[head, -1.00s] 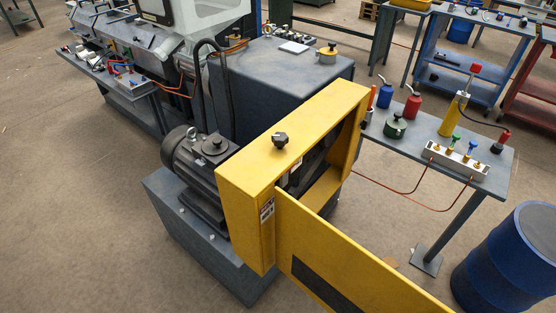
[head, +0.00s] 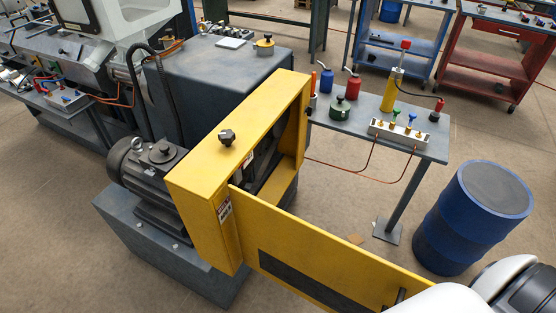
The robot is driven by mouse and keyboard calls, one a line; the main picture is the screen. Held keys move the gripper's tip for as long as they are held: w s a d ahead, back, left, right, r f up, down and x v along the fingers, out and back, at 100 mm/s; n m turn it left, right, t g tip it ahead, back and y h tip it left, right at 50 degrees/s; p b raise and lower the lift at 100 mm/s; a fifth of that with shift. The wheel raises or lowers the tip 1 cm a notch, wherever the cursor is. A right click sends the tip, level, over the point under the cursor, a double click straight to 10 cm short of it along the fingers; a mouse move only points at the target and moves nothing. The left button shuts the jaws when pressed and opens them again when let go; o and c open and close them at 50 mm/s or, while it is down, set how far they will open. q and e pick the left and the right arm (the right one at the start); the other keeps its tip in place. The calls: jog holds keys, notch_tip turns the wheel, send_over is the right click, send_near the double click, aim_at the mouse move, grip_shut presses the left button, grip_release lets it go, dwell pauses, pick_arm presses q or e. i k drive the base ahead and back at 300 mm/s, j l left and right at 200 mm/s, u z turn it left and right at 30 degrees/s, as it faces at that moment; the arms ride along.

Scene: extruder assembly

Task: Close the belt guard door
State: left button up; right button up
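The yellow belt guard (head: 205,180) stands beside the motor, with its open side facing right. Its door (head: 330,255) is swung wide open, hinged at the guard's near corner and reaching toward the lower right. A dark strip (head: 305,278) runs along the door, and a small dark handle (head: 400,295) shows near its far end. A black knob (head: 227,137) sits on top of the guard. A white and dark part of my own arm shows at the lower right, in front of the door's end. Neither gripper can be seen.
A blue barrel (head: 472,215) stands on the floor to the right of the door. A grey side table (head: 430,150) with oil cans and a valve block is behind it. The electric motor (head: 150,170) is left of the guard.

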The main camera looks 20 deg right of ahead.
aim_at(334, 273)
jog(key=l+z, duration=0.35)
jog(key=k+l+z, duration=0.1)
jog(key=z, duration=0.25)
